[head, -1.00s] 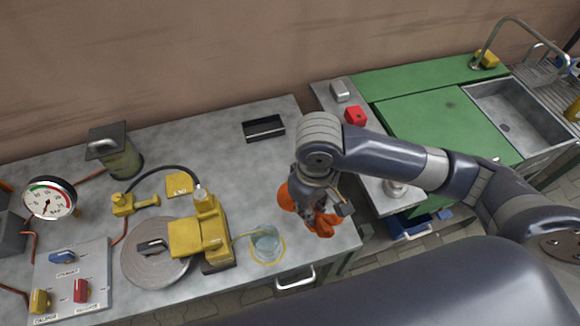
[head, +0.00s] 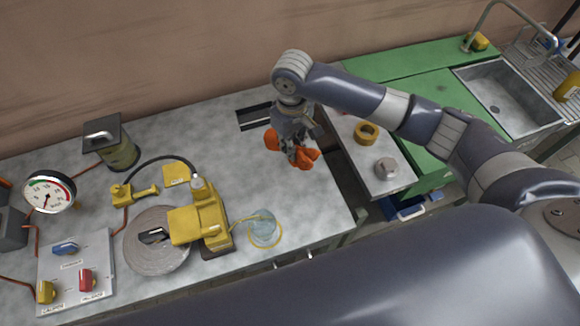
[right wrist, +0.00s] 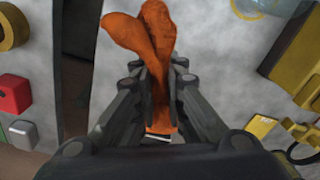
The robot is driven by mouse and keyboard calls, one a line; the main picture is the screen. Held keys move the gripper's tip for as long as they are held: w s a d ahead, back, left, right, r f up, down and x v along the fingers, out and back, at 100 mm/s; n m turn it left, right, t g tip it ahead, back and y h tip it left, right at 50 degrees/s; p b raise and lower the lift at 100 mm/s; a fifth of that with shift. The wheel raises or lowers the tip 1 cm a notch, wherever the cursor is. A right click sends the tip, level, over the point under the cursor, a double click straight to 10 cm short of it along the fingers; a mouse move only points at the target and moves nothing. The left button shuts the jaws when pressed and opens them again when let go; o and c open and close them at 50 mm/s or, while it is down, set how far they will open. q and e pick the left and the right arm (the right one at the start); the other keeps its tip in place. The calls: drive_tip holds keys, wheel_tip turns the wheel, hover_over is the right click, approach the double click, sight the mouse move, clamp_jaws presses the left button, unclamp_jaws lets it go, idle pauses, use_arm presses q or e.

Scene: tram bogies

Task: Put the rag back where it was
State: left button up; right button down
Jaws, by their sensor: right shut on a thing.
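An orange rag (head: 304,158) is pinched in my right gripper (head: 293,143). In the right wrist view the rag (right wrist: 143,38) hangs out between the two closed fingers, its folds spread beyond the tips. The gripper is over the right part of the grey worktop (head: 325,205), just right of a shallow dark tray (head: 252,118). The arm hides the tray's right end. Whether the rag touches the worktop is hard to tell. My left gripper is not in view.
A gap separates this worktop from a bench with a yellow roll (head: 367,132) and a metal weight (head: 387,168).

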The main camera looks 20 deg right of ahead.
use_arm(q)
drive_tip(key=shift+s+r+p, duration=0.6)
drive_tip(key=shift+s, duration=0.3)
use_arm(e)
drive_tip(key=shift+w+d+f, duration=0.1)
drive_tip(key=shift+w+f, duration=0.25)
drive_tip(key=shift+f, duration=0.3)
drive_tip(key=shift+w+a+f, duration=0.1)
drive_tip(key=shift+w+f, duration=0.25)
drive_tip(key=shift+f, duration=0.25)
drive_tip(key=shift+w+d+f, duration=0.1)
drive_tip(key=shift+w+f, duration=0.25)
drive_tip(key=shift+f, duration=0.3)
drive_tip(key=c, duration=0.9)
unclamp_jaws()
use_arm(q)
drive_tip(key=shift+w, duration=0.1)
use_arm(e)
drive_tip(key=shift+o, duration=0.2)
